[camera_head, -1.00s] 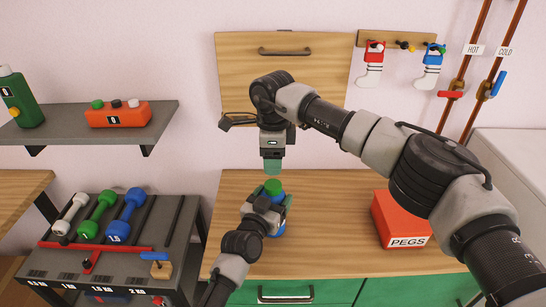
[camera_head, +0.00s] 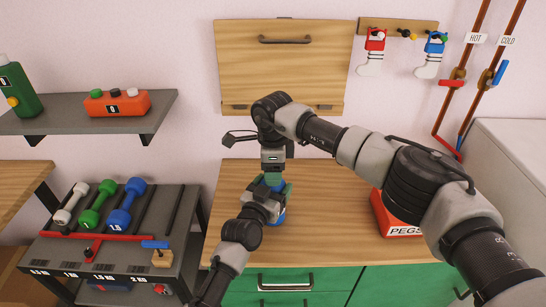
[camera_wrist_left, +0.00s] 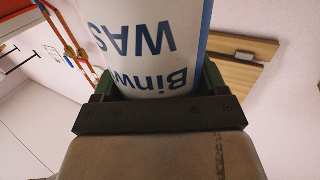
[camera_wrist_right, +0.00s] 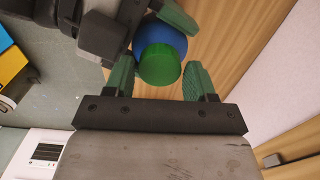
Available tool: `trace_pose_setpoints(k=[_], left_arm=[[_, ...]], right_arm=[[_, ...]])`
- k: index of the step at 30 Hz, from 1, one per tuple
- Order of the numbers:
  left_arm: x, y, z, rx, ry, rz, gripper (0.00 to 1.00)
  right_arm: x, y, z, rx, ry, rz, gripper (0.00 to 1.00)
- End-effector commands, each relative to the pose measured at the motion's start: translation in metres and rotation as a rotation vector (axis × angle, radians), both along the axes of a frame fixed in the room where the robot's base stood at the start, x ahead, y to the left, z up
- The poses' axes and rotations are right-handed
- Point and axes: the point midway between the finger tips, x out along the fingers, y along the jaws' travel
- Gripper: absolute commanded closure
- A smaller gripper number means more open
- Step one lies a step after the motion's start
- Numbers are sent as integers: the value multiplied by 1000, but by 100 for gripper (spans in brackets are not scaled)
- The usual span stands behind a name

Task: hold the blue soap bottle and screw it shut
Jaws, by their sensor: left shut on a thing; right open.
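The blue soap bottle (camera_head: 278,218) stands at the wooden counter, mostly hidden by my left gripper (camera_head: 268,198). The left gripper is shut on its body. The left wrist view shows the bottle's white label (camera_wrist_left: 150,45) with blue letters between the fingers. My right gripper (camera_head: 272,175) points down directly above the bottle and hides its top in the head view. In the right wrist view the green cap (camera_wrist_right: 160,66) sits on the blue bottle top. The open fingers of the right gripper (camera_wrist_right: 160,80) are either side of the cap, with visible gaps.
A red PEGS box (camera_head: 400,222) stands on the wooden counter (camera_head: 325,225) to the right. A rack with dumbbells (camera_head: 122,215) is at the left, below a grey shelf (camera_head: 60,118). The counter between bottle and box is clear.

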Motion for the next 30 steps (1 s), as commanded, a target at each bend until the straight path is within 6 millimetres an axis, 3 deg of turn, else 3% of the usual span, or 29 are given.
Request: trace_pose_setpoints(k=[12,20,27,28,30], left_arm=[[0,0,0,0,0,0,94],[0,0,0,0,0,0,94],[0,0,0,0,1,0,94],[0,0,0,0,1,0,94],[0,0,0,0,1,0,94]], right_arm=[[0,0,-9,0,0,0,45],[0,0,-9,0,0,0,83],[0,0,-9,1,-1,-10,84],[0,0,-9,1,-1,-10,51],[0,0,-9,1,-1,-10,40]])
